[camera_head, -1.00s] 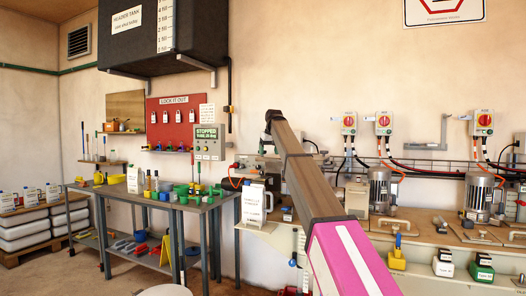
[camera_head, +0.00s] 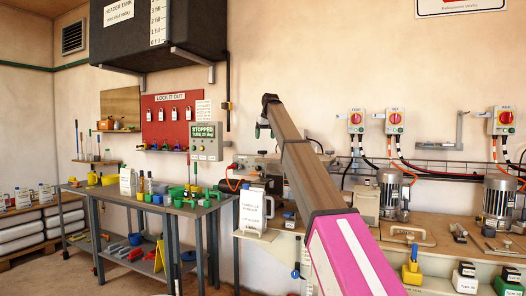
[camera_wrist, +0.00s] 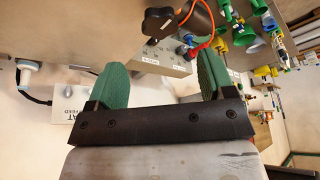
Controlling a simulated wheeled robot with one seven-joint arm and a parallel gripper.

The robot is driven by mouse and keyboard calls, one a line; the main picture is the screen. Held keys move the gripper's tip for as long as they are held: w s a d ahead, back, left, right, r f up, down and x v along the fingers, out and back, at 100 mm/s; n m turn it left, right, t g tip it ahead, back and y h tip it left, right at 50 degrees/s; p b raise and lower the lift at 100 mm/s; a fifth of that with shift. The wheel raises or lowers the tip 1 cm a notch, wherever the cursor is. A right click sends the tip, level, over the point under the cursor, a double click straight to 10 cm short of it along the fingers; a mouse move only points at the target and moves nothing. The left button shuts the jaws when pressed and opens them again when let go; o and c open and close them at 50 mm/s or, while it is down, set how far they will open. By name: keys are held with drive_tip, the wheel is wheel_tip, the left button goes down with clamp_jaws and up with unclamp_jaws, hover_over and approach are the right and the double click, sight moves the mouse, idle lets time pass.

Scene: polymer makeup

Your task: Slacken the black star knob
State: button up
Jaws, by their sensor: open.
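The black star knob (camera_wrist: 160,22) shows at the top of the wrist view, on the side of a grey-beige housing, with an orange loop and a black part to its right. My gripper (camera_wrist: 162,66) has two green fingers set wide apart with nothing between them. The knob lies beyond the fingertips, roughly between them in the picture, and apart from them. In the head view my gripper (camera_head: 260,128) is small at the far end of my arm, in front of the wall. I cannot make out the knob for sure in that view.
A bench with motors (camera_head: 391,190) runs along the wall on the right. A white jug (camera_head: 252,210) stands at its left end. A grey table (camera_head: 165,204) with bottles and coloured items stands left. A green-lit STOPPED panel (camera_head: 206,141) hangs behind. Cables run near the housing.

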sight(263, 154)
drive_tip(key=x, duration=0.8)
drive_tip(key=shift+w+a+f, duration=0.1)
drive_tip(key=shift+f, duration=0.1)
drive_tip(key=shift+c, duration=0.3)
drive_tip(key=c, duration=0.9)
